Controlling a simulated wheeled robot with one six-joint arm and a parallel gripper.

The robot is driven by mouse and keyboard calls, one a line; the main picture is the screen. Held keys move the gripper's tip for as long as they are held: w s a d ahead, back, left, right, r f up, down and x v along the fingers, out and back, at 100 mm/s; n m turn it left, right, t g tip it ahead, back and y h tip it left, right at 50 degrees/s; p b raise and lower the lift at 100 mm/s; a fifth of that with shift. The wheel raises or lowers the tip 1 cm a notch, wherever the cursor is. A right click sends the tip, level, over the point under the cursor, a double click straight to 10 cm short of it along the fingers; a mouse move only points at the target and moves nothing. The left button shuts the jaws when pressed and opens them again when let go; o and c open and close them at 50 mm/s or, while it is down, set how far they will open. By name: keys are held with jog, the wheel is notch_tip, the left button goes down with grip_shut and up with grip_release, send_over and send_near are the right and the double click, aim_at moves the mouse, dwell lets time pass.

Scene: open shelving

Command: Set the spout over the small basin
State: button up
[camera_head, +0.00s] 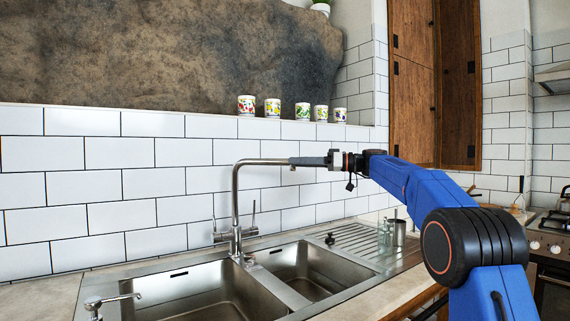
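The steel tap stands behind the sink, and its spout (263,162) points right from a tall upright pipe. The spout's tip appears above the small basin (315,262), the right one of the two. The larger basin (195,290) is on the left. My gripper (297,161) comes in from the right, level with the spout, and its narrow grey fingers overlap the spout's tip in the picture. The fingers show edge-on, so I cannot tell whether they touch the spout or are open or shut.
A ribbed drainboard (365,240) lies right of the small basin, with glass and metal containers (392,232) on it. A small second tap (110,299) stands at front left. Several patterned cups (273,108) line the ledge above the white tiles. A stove (552,235) is far right.

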jog(key=s+d, duration=0.1)
jog(key=d, duration=0.7)
jog(key=shift+s+d, duration=0.35)
jog(key=s+f+m+h, duration=0.3)
jog(key=s+f, duration=0.3)
jog(key=s, duration=0.3)
jog(key=s+f+m+t+h, duration=0.1)
jog(key=s+f+m+h, duration=0.2)
jog(key=s+f, duration=0.35)
jog(key=s+f+m+h, duration=0.2)
jog(key=s+f+h, duration=0.15)
jog(key=s, duration=0.65)
jog(key=s+d+f+m+h, duration=0.2)
jog(key=s+d+f, duration=0.3)
jog(key=s+f, duration=0.4)
jog(key=s+d+f+m+h, duration=0.1)
jog(key=s+d+f+h, duration=0.2)
jog(key=s+f, duration=0.7)
jog(key=s+d+f+m+h, duration=0.2)
jog(key=s+d+f, duration=0.4)
jog(key=s+f, duration=0.3)
jog(key=s+h, duration=0.1)
jog(key=s, duration=0.2)
jog(key=shift+s+d+f+m, duration=0.2)
jog(key=shift+d+f+m, duration=0.1)
jog(key=shift+f, duration=0.1)
